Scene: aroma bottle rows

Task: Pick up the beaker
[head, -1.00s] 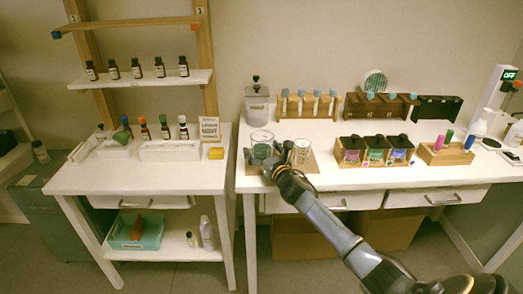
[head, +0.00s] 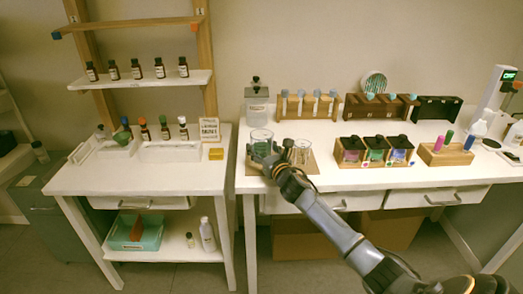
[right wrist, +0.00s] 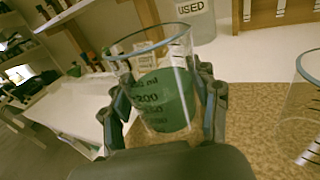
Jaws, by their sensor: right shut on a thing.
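The beaker (head: 261,136) is clear glass with a blue rim, dark volume marks and green liquid. It stands at the left end of the right table in the head view. In the right wrist view the beaker (right wrist: 160,95) is between the two fingers of my right gripper (right wrist: 163,110), which is shut on it. The right gripper (head: 268,157) comes from the front right in the head view and hides the lower part of the beaker. A second, empty glass beaker (head: 301,151) stands just to the right, apart from the gripper. My left gripper is not seen.
A cork-coloured mat (head: 309,167) lies under the beakers. A wooden tube rack (head: 308,105) is at the back, and bottles in a wooden holder (head: 374,152) are to the right. The left table (head: 130,178) is across a narrow gap.

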